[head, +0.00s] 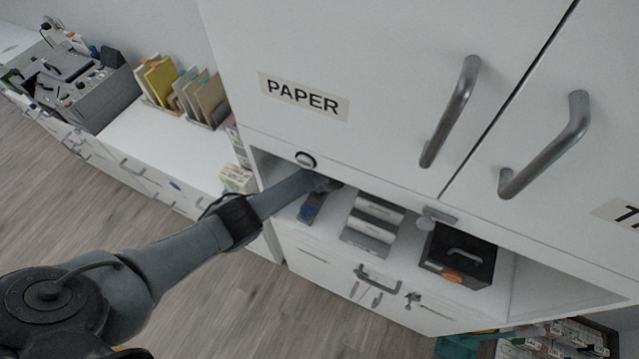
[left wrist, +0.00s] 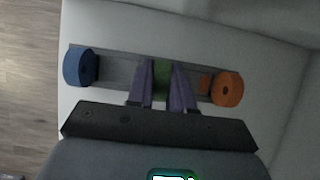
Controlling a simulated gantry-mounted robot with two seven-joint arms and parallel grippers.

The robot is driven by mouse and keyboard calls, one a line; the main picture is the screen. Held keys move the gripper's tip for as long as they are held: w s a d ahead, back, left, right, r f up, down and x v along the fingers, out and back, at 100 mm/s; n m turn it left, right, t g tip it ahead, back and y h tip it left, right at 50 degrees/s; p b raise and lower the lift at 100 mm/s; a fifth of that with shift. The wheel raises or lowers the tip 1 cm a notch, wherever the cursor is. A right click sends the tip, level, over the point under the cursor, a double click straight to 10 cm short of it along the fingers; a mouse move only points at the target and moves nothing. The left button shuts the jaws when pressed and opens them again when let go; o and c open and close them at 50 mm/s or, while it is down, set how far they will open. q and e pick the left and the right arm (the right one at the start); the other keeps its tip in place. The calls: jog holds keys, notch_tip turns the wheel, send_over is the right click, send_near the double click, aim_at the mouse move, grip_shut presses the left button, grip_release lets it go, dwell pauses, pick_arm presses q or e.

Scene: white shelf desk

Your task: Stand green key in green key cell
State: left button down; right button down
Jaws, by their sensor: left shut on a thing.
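In the left wrist view my left gripper (left wrist: 162,70) has its two purple fingers closed on either side of a green piece, the green key (left wrist: 161,82). It is over the middle of a long grey rack (left wrist: 118,72). A blue round-headed piece (left wrist: 80,67) is at the rack's left end and an orange one (left wrist: 228,89) at its right end. The green key cell cannot be told apart under the gripper, nor whether the key touches the rack. In the head view my left arm reaches into the shelf bay and hides most of the rack (head: 313,207). My right gripper is not in view.
The bay sits under the PAPER cupboard door (head: 350,60), whose lower edge is close above my arm. Right of the rack are grey-and-white boxes (head: 372,222) and a black box (head: 458,255) with a handle.

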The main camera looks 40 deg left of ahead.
pick_arm(q)
jog(key=shift+f+b, duration=0.45)
jog(key=shift+f, duration=0.25)
jog(key=c, duration=0.9)
grip_release()
jog(key=shift+r, duration=0.1)
jog(key=p+v, duration=0.1)
jog(key=v, duration=0.9)
jog(key=shift+d+r+p, duration=0.2)
jog(key=shift+r+p, duration=0.05)
jog(key=shift+p, duration=0.15)
